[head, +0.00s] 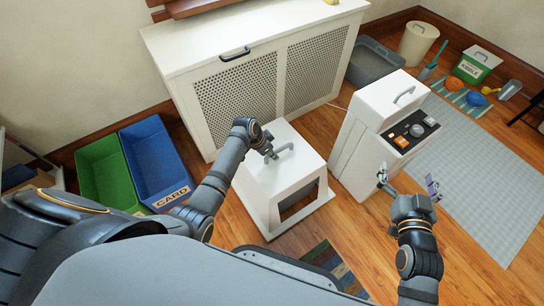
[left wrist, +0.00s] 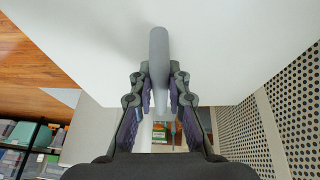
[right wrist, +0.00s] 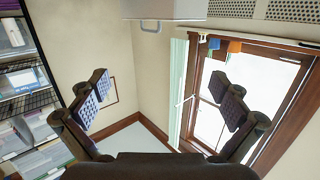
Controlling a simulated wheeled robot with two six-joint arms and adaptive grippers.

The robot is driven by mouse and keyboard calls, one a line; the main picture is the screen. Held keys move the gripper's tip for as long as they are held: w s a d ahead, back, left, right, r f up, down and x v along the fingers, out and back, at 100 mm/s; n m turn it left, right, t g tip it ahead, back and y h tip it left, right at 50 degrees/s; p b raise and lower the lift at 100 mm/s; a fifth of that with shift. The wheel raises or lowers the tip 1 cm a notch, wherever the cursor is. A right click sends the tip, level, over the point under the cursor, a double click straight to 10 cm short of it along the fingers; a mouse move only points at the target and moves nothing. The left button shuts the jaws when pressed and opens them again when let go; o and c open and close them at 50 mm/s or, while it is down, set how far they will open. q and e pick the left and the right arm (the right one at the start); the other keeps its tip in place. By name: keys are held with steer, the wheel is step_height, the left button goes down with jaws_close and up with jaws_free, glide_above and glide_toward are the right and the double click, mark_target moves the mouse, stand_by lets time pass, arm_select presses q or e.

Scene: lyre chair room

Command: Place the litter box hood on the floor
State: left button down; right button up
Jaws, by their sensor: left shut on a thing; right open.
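The litter box hood (head: 265,187) is a white box with a dark front opening and a grey handle (head: 284,150) on top. It stands upright in the middle of the head view, in front of the perforated cabinet. I cannot tell whether its base touches the floor. My left gripper (head: 268,151) is shut on the handle. In the left wrist view the grey handle (left wrist: 158,60) lies between the fingers, with the hood's white top (left wrist: 230,35) behind it. My right gripper (head: 408,180) is open and empty, right of the hood. The wooden floor (head: 345,245) shows around the hood.
A white appliance with a control panel (head: 362,130) stands close right of the hood. A white perforated cabinet (head: 235,95) is behind. A grey tray (head: 373,62) sits at the back right. Green (head: 100,170) and blue (head: 150,150) bins are left. A grey mat (head: 480,170) covers floor at right.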

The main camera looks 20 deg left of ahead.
arm_select(q)
steer(key=shift+f+b, duration=0.5)
steer(key=shift+f, duration=0.05)
arm_select(e)
step_height(320, 180, up, 11)
steer(key=w+t, duration=0.1)
steer(key=t, duration=0.4)
steer(key=shift+r, duration=0.1)
arm_select(q)
steer(key=c, duration=1.3)
jaws_free()
steer(key=shift+c, duration=0.2)
arm_select(e)
steer(key=shift+d, duration=0.1)
